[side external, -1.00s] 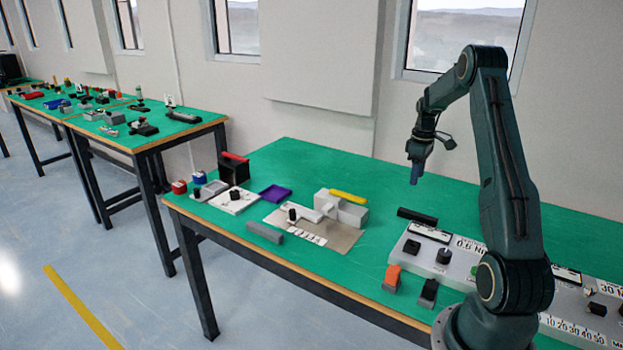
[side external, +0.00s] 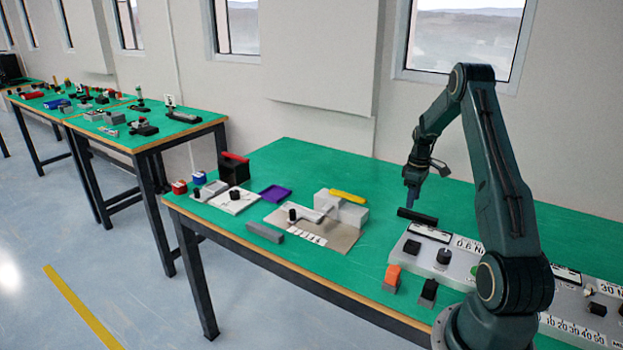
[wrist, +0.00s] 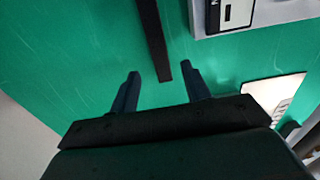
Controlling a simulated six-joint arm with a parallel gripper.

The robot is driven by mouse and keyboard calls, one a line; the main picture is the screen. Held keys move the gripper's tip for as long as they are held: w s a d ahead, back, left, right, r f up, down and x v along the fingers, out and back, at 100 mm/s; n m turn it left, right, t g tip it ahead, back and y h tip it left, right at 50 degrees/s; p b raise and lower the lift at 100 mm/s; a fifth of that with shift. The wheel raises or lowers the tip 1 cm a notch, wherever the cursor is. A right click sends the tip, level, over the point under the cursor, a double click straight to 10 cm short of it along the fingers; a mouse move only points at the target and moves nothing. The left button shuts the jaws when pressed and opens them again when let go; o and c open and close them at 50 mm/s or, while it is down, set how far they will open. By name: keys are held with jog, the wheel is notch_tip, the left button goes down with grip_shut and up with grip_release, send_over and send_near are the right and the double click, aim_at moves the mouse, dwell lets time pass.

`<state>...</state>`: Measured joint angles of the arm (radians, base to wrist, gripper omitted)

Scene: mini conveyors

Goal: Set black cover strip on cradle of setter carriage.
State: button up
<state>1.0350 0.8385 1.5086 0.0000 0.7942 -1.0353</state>
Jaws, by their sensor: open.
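The black cover strip (side external: 424,217) lies on the green table, just behind the grey control box. In the wrist view the strip (wrist: 152,36) runs up from between the fingers to the top edge. My gripper (side external: 410,204) is just above the left part of the strip, pointing down. In the wrist view my gripper (wrist: 160,71) is open, with the strip's near end between its fingertips. I cannot tell whether they touch it. A grey and white fixture (side external: 350,212) on a beige plate may be the setter carriage; I cannot make out its cradle.
A yellow piece (side external: 347,196) lies on the fixture. A grey bar (side external: 265,232), a purple tray (side external: 275,193) and a black box (side external: 234,171) are to the left. The control box (side external: 437,252) is close in front of the strip. Green table behind the strip is clear.

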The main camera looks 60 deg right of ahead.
aim_at(411, 212)
jog(key=shift+s+f, duration=0.1)
jog(key=shift+f, duration=2.2)
grip_shut()
